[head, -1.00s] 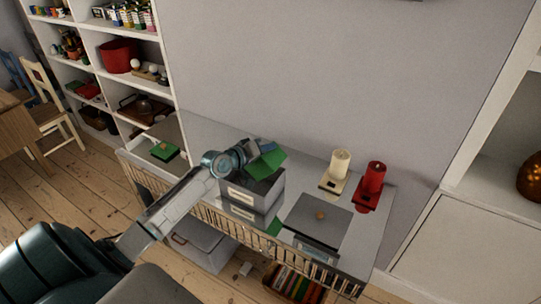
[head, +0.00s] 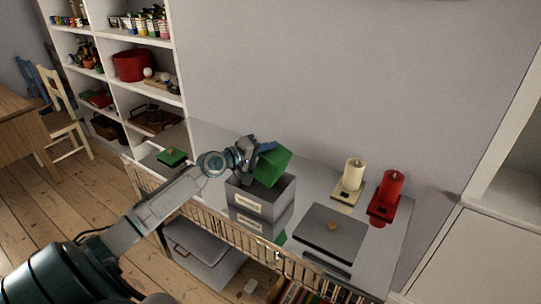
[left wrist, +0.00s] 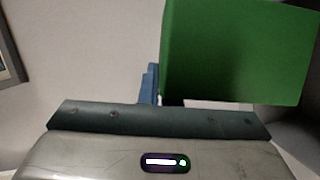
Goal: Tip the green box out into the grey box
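The green box (head: 272,163) is tilted above the grey box (head: 260,203), over its open top. My left gripper (head: 262,150) is at the green box's upper left side and appears shut on its wall. In the left wrist view the green box (left wrist: 238,52) fills the upper right, with a blue finger (left wrist: 150,84) against its left edge. The inside of the green box is hidden. The grey box stands on the sideboard with a label on its front; its inside is mostly hidden. My right gripper is not in view.
A grey lid (head: 328,234) with a wooden knob lies right of the grey box. A green lid (head: 172,156) lies to the left. A cream candle (head: 353,173) and a red candle (head: 389,187) stand at the right. A wall rises behind.

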